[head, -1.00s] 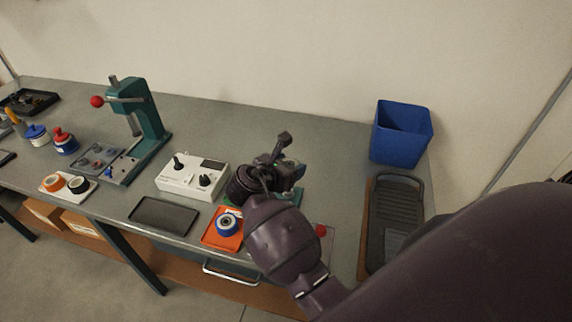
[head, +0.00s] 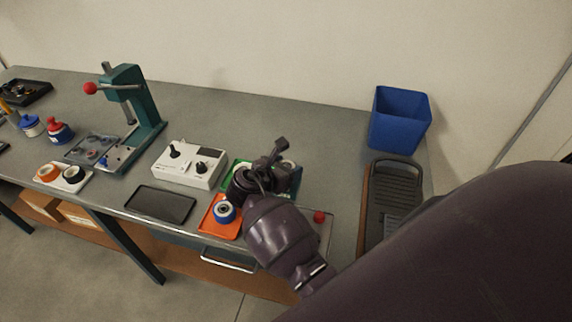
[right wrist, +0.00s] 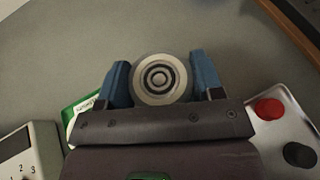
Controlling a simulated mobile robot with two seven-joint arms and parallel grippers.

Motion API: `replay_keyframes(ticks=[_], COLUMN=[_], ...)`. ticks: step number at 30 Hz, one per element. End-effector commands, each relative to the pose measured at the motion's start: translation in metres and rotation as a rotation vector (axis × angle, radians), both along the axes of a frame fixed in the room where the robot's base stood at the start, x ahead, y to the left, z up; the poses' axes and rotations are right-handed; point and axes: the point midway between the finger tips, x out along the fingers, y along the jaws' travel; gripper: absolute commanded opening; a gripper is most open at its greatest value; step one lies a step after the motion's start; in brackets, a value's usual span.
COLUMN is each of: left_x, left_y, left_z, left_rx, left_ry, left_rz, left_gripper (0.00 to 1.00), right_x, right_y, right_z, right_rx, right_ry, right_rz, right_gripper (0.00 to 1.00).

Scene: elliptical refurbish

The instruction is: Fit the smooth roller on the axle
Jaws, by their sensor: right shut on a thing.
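My right gripper (right wrist: 162,78) has blue fingers shut on a round cream roller (right wrist: 160,97) with dark and pale rings at its centre. In the head view the same gripper (head: 284,172) is over the green tray (head: 240,163), and the wrist hides much of it. A sliver of the cream roller (head: 289,164) shows there. I cannot tell from its face whether its rim is smooth. A blue roller with a white face (head: 224,212) sits in the orange tray (head: 208,224) just left of my wrist. I cannot make out the axle. My left gripper is out of view.
A white control box (head: 190,163) and an empty dark tray (head: 160,204) are to the left. A teal press (head: 138,105) stands farther left. A light plate with a red knob (head: 319,217) is right of my wrist. A blue bin (head: 400,120) and black tray (head: 392,205) are at right.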

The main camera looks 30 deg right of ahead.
Motion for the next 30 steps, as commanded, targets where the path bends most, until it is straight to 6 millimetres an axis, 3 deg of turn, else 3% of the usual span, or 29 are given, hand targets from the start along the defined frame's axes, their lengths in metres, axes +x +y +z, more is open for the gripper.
replay_keyframes(ticks=[20,30], left_x=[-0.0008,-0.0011], left_y=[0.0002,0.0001], left_z=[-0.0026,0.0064], left_rx=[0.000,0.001], left_ry=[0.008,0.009], left_rz=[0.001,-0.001], left_gripper=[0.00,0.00], right_x=[0.0001,0.0004], right_y=[-0.0001,0.0000], right_z=[0.0005,0.0013], right_rx=[-0.001,-0.001], right_ry=[-0.001,-0.001], right_rz=[0.001,0.001], right_gripper=[0.34,0.34])
